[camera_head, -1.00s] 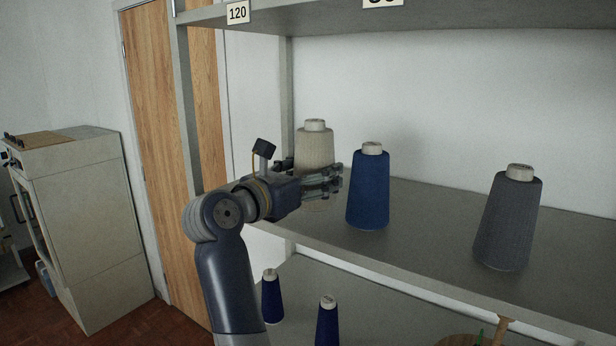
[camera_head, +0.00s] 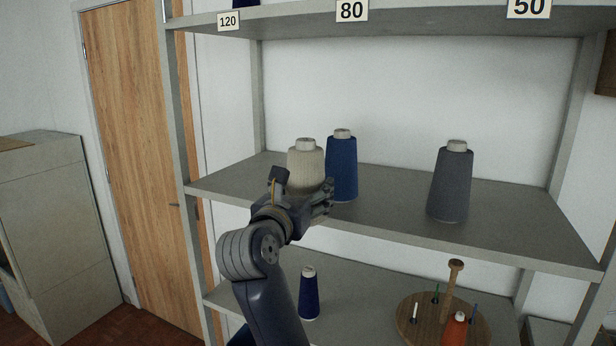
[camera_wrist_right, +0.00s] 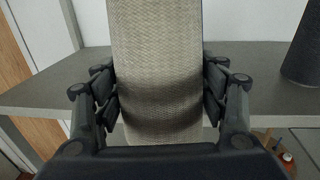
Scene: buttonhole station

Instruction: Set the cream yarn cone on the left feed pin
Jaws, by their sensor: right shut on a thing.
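The cream yarn cone (camera_head: 306,162) is upright at the left part of the middle shelf in the head view. My right gripper (camera_head: 318,200) is shut on it; the fingers hide its lower part. In the right wrist view the cream cone (camera_wrist_right: 157,65) fills the middle, between the two fingers of my right gripper (camera_wrist_right: 160,100). The cone appears in front of the shelf's front edge there. The left feed pin cannot be made out in these frames. My left gripper is not in view.
A blue cone (camera_head: 342,168) stands close behind the cream one, and a grey cone (camera_head: 450,185) stands further right. A dark blue cone (camera_head: 309,295) and a round wooden stand (camera_head: 410,325) with pegs are on the lower shelf (camera_head: 365,290). The middle shelf (camera_head: 395,200) is clear between blue and grey cones.

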